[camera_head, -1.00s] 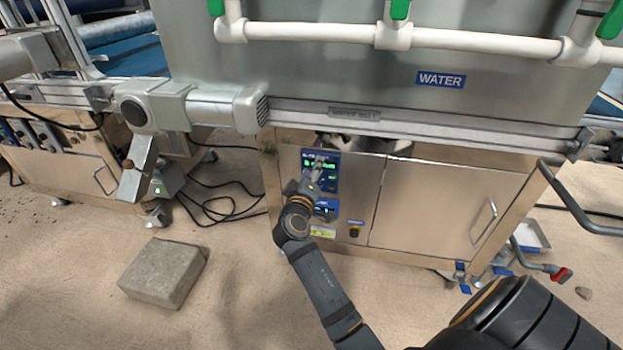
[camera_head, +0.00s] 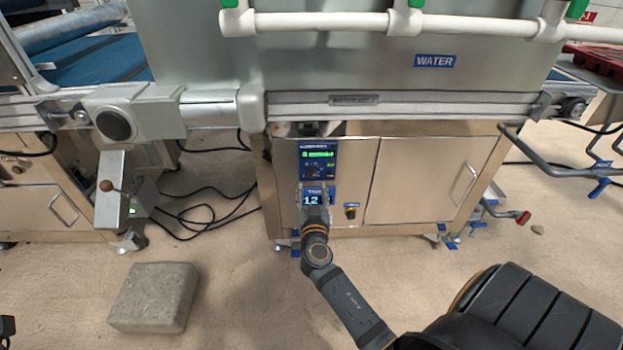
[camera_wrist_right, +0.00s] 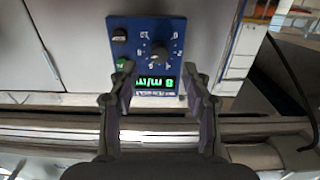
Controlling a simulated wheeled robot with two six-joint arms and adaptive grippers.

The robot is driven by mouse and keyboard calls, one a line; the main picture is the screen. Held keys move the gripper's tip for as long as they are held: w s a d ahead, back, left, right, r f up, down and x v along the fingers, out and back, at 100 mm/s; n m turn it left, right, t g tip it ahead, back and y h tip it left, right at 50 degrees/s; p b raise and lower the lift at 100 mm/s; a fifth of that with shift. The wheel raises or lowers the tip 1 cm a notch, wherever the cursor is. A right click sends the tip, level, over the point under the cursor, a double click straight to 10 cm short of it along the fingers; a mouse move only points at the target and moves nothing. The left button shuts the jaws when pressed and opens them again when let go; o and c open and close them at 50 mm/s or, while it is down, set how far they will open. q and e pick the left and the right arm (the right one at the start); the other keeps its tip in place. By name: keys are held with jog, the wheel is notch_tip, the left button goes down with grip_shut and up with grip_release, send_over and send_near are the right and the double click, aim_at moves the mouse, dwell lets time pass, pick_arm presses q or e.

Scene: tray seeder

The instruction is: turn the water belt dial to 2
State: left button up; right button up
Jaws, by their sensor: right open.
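The water belt dial is a dark round knob (camera_wrist_right: 158,54) with numbers around it, on a blue panel (camera_wrist_right: 175,20). The panel appears upside down in the right wrist view, with a lit green display (camera_wrist_right: 155,83). I cannot clearly tell which number the dial points to. In the head view the panel (camera_head: 331,146) is on the steel cabinet under the WATER sign, and the dial (camera_head: 316,170) is small. My right gripper (camera_head: 314,190) is open and empty below the dial, its fingers (camera_wrist_right: 158,75) apart and not touching it.
A second blue panel showing 12 (camera_head: 311,200) sits below, partly behind my right gripper. A black knob (camera_head: 351,212) is to its right. Beside the dial are another black knob (camera_wrist_right: 120,35) and a green button (camera_wrist_right: 123,62). A concrete block (camera_head: 153,298) lies on the floor.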

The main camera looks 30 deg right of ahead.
aim_at(311, 176)
jog(key=x, duration=0.5)
jog(key=shift+w+d, duration=0.15)
jog(key=shift+w, duration=0.05)
jog(key=shift+c, duration=0.4)
grip_shut()
